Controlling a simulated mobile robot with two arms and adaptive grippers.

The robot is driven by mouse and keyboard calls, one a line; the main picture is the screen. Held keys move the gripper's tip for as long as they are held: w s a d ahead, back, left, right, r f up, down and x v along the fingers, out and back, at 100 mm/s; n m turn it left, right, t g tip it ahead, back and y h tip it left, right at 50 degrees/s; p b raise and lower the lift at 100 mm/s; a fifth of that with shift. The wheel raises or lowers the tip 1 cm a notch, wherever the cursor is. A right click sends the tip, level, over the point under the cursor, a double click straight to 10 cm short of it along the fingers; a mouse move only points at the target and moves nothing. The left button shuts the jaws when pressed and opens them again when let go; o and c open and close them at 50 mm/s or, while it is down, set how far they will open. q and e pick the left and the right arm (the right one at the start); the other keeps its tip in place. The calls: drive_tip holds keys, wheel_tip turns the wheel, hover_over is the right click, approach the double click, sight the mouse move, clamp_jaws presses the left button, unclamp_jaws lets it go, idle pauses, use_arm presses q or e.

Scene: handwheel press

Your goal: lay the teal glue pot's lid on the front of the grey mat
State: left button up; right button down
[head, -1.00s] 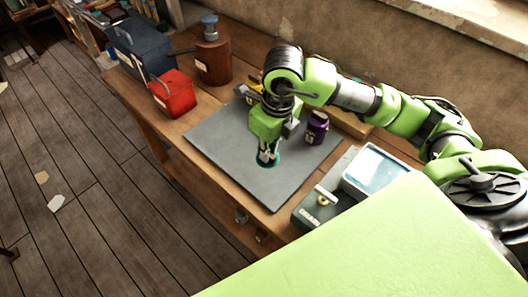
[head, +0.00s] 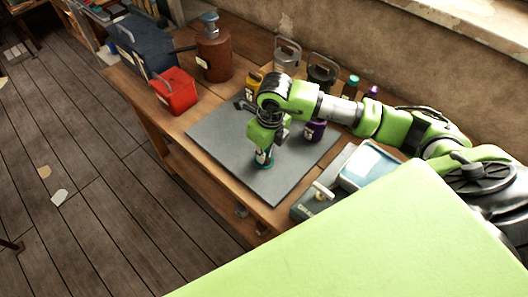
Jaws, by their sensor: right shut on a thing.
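My right gripper (head: 263,157) points straight down over the front half of the grey mat (head: 220,142), shut on a small teal thing. The teal glue pot (head: 263,163) shows at the fingertips, low on the mat. The fingers and wrist cover its top, so I cannot make out the lid apart from the pot. A purple pot (head: 315,130) with a pale label stands on the mat, just right of the gripper and apart from it. My left gripper is not in view.
A yellow pot (head: 253,82) stands behind the mat. A red box (head: 174,92) and a brown jar (head: 214,58) are at the left. A blue-white tray (head: 370,165) and a grey block (head: 312,206) lie to the right. The mat's left part is clear.

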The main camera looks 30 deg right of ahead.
sight(267, 158)
drive_tip(key=c, duration=2.1)
unclamp_jaws()
drive_tip(key=shift+c, duration=0.2)
drive_tip(key=shift+r+p, duration=0.15)
drive_tip(key=shift+p, duration=0.15)
drive_tip(key=shift+r, duration=0.25)
wheel_tip(267, 158, up, 11)
drive_tip(key=s+b, duration=0.1)
drive_tip(key=b, duration=0.2)
drive_tip(key=shift+s+d+r, duration=0.15)
drive_tip(key=shift+d+r, duration=0.05)
drive_tip(key=shift+d, duration=0.05)
